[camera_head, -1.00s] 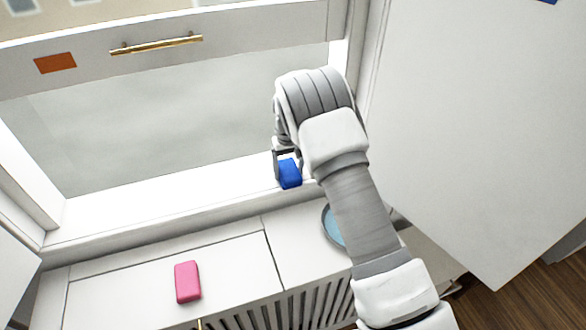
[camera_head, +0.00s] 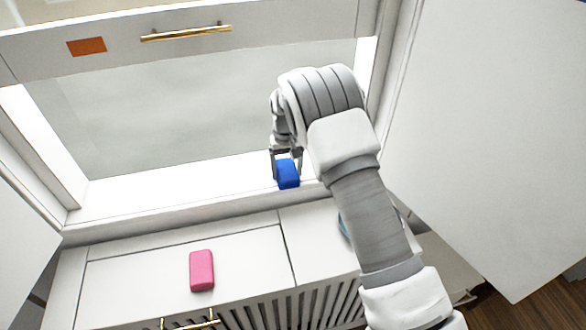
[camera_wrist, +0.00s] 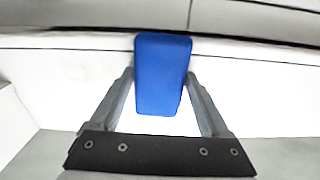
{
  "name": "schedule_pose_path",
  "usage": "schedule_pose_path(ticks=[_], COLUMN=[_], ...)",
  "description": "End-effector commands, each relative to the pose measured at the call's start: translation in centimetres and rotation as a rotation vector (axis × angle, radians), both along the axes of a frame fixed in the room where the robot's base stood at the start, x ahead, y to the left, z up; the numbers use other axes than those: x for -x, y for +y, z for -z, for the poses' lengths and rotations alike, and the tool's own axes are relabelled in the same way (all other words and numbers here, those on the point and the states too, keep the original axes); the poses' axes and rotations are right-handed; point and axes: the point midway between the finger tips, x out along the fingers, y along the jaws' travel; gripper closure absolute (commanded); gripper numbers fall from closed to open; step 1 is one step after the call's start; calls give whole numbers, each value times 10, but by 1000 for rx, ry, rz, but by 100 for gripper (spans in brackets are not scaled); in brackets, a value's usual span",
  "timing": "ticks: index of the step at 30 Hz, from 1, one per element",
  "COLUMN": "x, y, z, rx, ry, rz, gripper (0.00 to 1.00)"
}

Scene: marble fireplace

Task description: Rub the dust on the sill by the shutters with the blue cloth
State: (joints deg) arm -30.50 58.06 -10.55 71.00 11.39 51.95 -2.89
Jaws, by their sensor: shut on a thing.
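My gripper (camera_wrist: 158,95) is shut on the blue cloth (camera_head: 288,174), a small blue block-like pad that also fills the space between the fingers in the wrist view (camera_wrist: 162,72). In the head view the cloth is at the right part of the white window sill (camera_head: 165,195), low at its surface. I cannot tell whether it touches the sill. No dust can be made out on the sill. White panels that look like the shutters stand open at the right (camera_head: 470,150) and at the left edge (camera_head: 22,240).
A pink block (camera_head: 201,270) lies on the white cabinet top (camera_head: 130,270) below the sill. A sash with a brass handle (camera_head: 186,33) and an orange patch (camera_head: 87,46) is above. The sill left of the cloth is clear.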

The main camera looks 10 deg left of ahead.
Motion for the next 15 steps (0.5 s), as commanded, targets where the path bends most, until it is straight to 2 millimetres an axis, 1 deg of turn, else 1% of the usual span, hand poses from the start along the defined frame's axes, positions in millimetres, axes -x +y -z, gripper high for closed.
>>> schedule_pose_path(ticks=[7,15], x=[-3,-11], y=[-7,-28], z=[1,3], rx=[1,0], ry=[1,1], rz=[1,2], gripper=[64,64])
